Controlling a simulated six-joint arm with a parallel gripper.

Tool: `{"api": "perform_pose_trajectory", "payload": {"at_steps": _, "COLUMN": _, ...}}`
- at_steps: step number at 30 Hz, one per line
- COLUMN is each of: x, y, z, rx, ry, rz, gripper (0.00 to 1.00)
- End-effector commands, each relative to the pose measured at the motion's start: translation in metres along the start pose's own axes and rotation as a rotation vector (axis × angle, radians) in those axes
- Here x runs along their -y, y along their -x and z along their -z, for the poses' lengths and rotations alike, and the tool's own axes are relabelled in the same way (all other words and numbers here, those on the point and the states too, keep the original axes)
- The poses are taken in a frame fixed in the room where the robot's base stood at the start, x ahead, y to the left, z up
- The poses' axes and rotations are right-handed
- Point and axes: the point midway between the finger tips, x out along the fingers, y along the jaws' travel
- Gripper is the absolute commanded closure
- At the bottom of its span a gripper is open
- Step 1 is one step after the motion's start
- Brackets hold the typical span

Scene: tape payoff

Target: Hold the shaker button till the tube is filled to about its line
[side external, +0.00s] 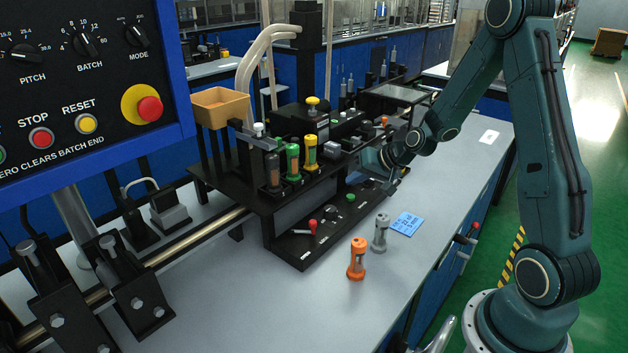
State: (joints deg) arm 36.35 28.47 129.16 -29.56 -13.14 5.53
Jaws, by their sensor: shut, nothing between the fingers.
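My gripper (374,170) is shut and empty. It is low over the right part of the black fixture, and its fingertips are too small and dark to tell whether they touch anything. A green button (350,198) is on the fixture's low front panel, left of and below my gripper. A yellow knob (313,101) tops the black box behind. A dark tube (272,173), a green tube (292,163) and a yellow tube (310,153) stand upright in the fixture. I cannot tell which button is the shaker's, nor see a fill line or level.
An orange-capped tube (357,260) and a grey-capped tube (380,233) stand on the bench in front, near a blue note (406,223). A tan hopper (220,106) stands left. The bench's right side is clear.

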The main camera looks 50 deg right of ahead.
Motion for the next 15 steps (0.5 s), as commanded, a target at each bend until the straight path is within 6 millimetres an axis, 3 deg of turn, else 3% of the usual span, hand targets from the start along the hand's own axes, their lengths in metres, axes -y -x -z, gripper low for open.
{"api": "perform_pose_trajectory", "payload": {"at_steps": 15, "x": 0.016, "y": 0.022, "z": 0.016, "rx": -0.001, "ry": 0.001, "rz": 0.0, "gripper": 1.0}}
